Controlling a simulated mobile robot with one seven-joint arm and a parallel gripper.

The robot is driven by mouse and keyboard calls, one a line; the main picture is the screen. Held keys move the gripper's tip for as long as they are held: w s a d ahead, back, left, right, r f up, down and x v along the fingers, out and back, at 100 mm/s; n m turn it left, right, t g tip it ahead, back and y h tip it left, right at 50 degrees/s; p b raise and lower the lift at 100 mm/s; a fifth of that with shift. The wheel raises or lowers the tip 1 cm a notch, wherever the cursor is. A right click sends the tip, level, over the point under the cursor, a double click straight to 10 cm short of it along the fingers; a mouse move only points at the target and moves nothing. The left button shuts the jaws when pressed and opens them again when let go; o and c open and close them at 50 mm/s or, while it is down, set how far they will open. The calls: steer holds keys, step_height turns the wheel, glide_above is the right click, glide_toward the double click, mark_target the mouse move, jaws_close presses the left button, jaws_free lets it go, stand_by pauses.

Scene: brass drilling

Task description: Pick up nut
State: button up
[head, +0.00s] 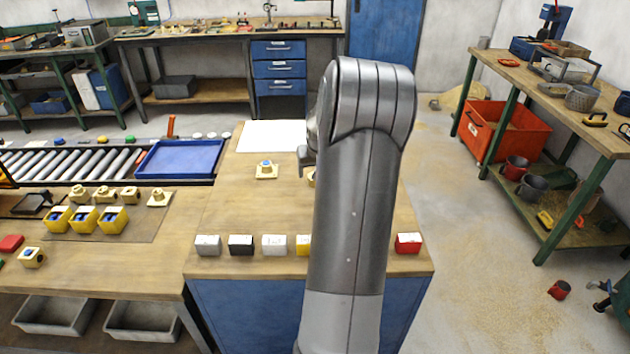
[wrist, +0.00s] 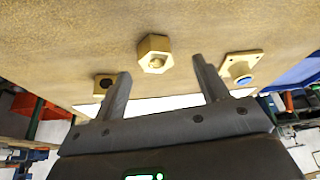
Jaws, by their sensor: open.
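A brass hex nut (wrist: 154,55) with a round raised middle lies on the wooden bench top (wrist: 220,22) in the wrist view. My gripper (wrist: 161,66) is open, with one finger to each side and a little below the nut in the picture. Nothing is held between the fingers, and the nut looks apart from both. In the head view my arm covers most of this area. A sliver of a brass part (head: 311,178) shows at the arm's left edge; I cannot tell if it is the nut.
A brass flange with a blue centre (wrist: 240,67) lies right of the fingers; it also shows in the head view (head: 266,170). A brass block with a dark hole (wrist: 103,83) lies by the left finger. Several small boxes, including a red one (head: 408,243), line the bench's front.

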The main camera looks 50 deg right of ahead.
steer(key=shift+s+d+x, duration=0.1)
steer(key=shift+x, duration=1.2)
steer(key=shift+s+d+x, duration=0.1)
steer(key=shift+s+x, duration=0.05)
steer(key=shift+x, duration=1.2)
steer(key=shift+c, duration=0.4)
steer(key=shift+r, duration=0.1)
steer(key=c, duration=1.3)
steer(key=shift+o, duration=0.2)
steer(key=shift+r, duration=0.1)
